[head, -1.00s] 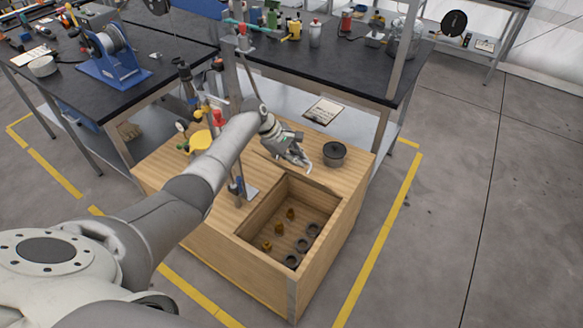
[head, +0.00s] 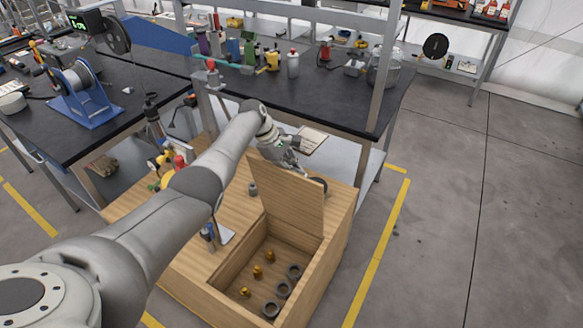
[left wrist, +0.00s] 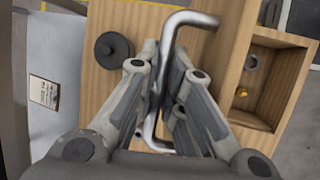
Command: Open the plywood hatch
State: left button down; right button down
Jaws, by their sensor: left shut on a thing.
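The plywood hatch (head: 288,198) stands raised, roughly upright, along the far edge of the open compartment (head: 232,262) in the wooden box. My left gripper (head: 290,160) is behind the hatch's upper edge, and the hatch partly hides it. In the left wrist view my left gripper (left wrist: 166,80) is shut on a bent silver bar handle (left wrist: 190,18), which runs between the fingers. That view also shows part of the compartment (left wrist: 252,70). My right gripper is not in view.
The compartment holds several dark rings and small brass pieces. A black round pot (left wrist: 112,50) sits on the wooden box top (head: 140,215). Black-topped benches (head: 340,105) with tools stand behind and left. Floor at right is clear.

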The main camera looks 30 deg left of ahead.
pick_arm(q)
jog(key=shift+w, duration=0.1)
jog(key=c, duration=1.8)
grip_release()
jog(key=shift+r, duration=0.1)
jog(key=shift+r, duration=0.1)
jog(key=v, duration=1.2)
